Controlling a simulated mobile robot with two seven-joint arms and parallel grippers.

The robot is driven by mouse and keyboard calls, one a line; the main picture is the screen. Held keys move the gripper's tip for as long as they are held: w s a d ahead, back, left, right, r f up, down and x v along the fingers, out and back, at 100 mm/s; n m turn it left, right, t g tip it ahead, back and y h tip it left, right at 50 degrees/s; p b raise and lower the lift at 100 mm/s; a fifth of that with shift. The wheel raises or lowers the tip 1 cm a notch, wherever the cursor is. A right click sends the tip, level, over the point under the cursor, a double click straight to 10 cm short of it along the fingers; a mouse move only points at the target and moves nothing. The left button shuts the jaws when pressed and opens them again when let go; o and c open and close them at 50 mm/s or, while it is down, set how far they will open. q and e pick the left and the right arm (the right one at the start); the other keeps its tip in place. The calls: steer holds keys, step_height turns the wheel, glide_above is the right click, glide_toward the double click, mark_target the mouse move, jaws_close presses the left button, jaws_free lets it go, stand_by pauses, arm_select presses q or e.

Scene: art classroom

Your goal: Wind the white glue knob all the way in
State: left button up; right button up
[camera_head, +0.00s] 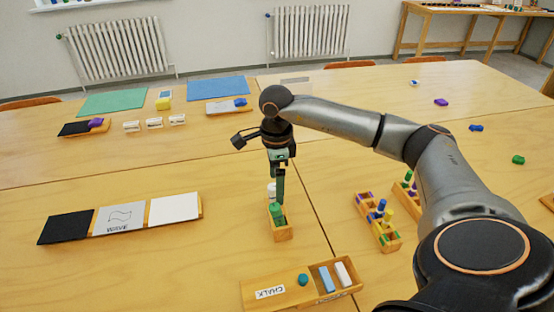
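A small wooden holder (283,234) stands near the middle of the front table. It holds a green stick (276,211) upright in its front part. A white upright piece (271,190) shows behind it, partly hidden by my gripper; it may be the white glue, but its knob cannot be made out. My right gripper (279,203) comes in from the right and points straight down over the holder, close to the green and white pieces. Its fingers are seen edge-on, so I cannot tell whether they are open, shut or touching anything. My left gripper is not in view.
A wooden chalk box (277,293) with blue and white blocks lies in front. A rack of colored pegs (383,237) stands to the right. A black, grey and white tile strip (121,217) lies left. Bare table (230,250) surrounds the holder's left side.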

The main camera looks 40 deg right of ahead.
steer(key=shift+w+a, duration=0.2)
steer(key=shift+a, duration=0.2)
steer(key=shift+c, duration=0.2)
steer(key=c, duration=1.4)
